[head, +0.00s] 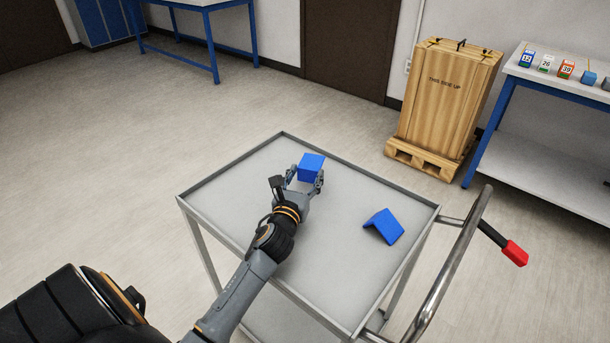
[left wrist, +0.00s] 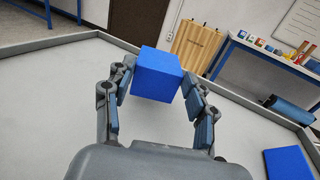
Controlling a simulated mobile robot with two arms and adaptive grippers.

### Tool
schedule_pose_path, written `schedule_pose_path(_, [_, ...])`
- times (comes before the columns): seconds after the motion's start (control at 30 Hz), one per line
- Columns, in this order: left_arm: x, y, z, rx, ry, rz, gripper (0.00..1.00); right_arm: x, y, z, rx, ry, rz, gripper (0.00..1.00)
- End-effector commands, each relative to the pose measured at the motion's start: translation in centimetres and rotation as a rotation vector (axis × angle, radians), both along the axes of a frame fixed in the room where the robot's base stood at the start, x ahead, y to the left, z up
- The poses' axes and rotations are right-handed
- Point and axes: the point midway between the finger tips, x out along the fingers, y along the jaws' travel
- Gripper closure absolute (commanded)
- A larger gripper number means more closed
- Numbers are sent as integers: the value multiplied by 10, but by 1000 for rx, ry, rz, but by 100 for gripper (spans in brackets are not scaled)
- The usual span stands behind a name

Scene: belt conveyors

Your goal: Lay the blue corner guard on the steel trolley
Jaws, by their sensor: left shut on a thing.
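My left gripper (head: 304,183) is shut on a blue corner guard (head: 311,165), over the far half of the steel trolley (head: 235,182). In the left wrist view the held guard (left wrist: 158,78) sits between the fingertips, and its top and front faces look box-like. Its underside is hidden, and I cannot tell whether it touches the trolley top. A second blue piece (head: 384,225), bent like a tent, lies on the trolley's right side. It also shows in the left wrist view (left wrist: 289,164), cut off at the lower right. My right gripper is in neither view.
The trolley top has a low raised rim (left wrist: 60,42) and is otherwise clear. A curved push handle (head: 455,268) stands at its right; a red-ended black bar (head: 513,252) shows beside it. A wooden crate (head: 444,98) and a table with small boxes (head: 566,69) stand beyond.

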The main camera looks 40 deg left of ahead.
Motion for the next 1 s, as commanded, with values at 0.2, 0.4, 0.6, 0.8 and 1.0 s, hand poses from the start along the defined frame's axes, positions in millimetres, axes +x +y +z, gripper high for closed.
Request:
schedule_pose_path(0.2, [0,0,-2,1,0,0,36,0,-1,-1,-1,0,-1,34])
schedule_pose_path(0.4, [0,0,-2,0,0,0,21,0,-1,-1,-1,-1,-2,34])
schedule_pose_path(0.6, [0,0,-1,0,-1,0,21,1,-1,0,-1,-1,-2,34])
schedule_pose_path(0.8, [-8,-3,9,0,2,-1,21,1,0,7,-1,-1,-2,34])
schedule_pose_path(1.0, [-51,-17,8,-1,2,-1,21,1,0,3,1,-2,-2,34])
